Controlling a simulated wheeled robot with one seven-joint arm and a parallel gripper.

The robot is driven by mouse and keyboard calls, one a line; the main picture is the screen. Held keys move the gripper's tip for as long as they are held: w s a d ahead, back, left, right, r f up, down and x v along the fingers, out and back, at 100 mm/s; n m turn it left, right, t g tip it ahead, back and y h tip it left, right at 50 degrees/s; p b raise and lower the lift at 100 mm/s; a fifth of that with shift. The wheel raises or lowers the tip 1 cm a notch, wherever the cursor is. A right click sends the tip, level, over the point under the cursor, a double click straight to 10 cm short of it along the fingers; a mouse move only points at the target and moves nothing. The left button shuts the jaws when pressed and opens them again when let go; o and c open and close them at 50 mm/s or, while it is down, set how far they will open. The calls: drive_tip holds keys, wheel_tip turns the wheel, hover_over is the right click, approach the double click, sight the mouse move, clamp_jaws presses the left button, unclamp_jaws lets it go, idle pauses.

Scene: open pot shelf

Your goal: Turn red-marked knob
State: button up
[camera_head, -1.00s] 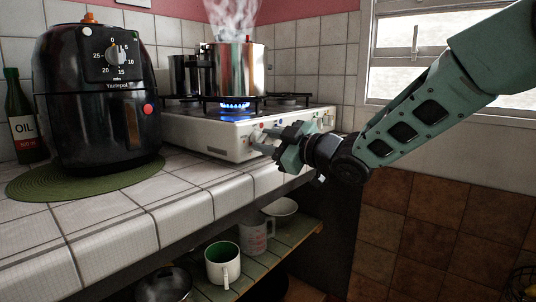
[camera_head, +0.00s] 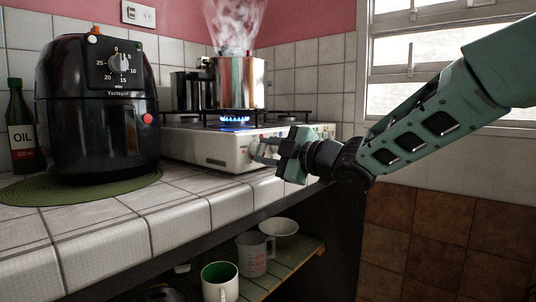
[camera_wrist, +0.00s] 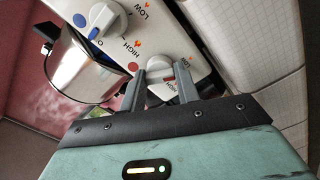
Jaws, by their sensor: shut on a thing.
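The white knob (camera_wrist: 160,91) sits between my gripper's fingers in the wrist view, and a red dot (camera_wrist: 132,68) is on the panel beside it. My gripper (camera_wrist: 160,70) is shut on this knob, with one finger on each side. In the head view my gripper (camera_head: 260,150) is at the front panel of the white stove (camera_head: 208,147). My fingers largely hide the knob there. A second white knob (camera_wrist: 103,18) with a blue dot (camera_wrist: 80,20) beside it is apart from my fingers.
A steaming metal pot (camera_head: 240,82) stands over a lit blue flame (camera_head: 234,119). A black air fryer (camera_head: 95,110) on a green mat (camera_head: 60,198) and an oil bottle (camera_head: 20,135) stand left. Cups and a bowl (camera_head: 279,226) are on the shelf below. The front counter is clear.

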drive_tip(key=o, duration=1)
drive_tip(key=shift+c, duration=0.2)
drive_tip(key=shift+s+d, duration=0.1)
drive_tip(key=p+v, duration=0.2)
drive_tip(key=v, duration=1.5)
drive_tip(key=shift+s+f, duration=0.1)
drive_tip(key=s+f+m+g+h, duration=0.6)
drive_tip(key=s+f+m+h, duration=0.65)
drive_tip(key=f, duration=0.65)
drive_tip(key=s+d+f+m+g+h, duration=0.1)
drive_tip(key=s+g, duration=0.2)
drive_tip(key=s, duration=0.5)
drive_tip(key=s+d+f+m+g, duration=0.1)
drive_tip(key=s+f+m+g, duration=0.1)
drive_tip(key=s, duration=0.6)
wheel_tip(320, 180, up, 28)
drive_tip(key=p, duration=2.8)
drive_tip(key=shift+w, duration=0.15)
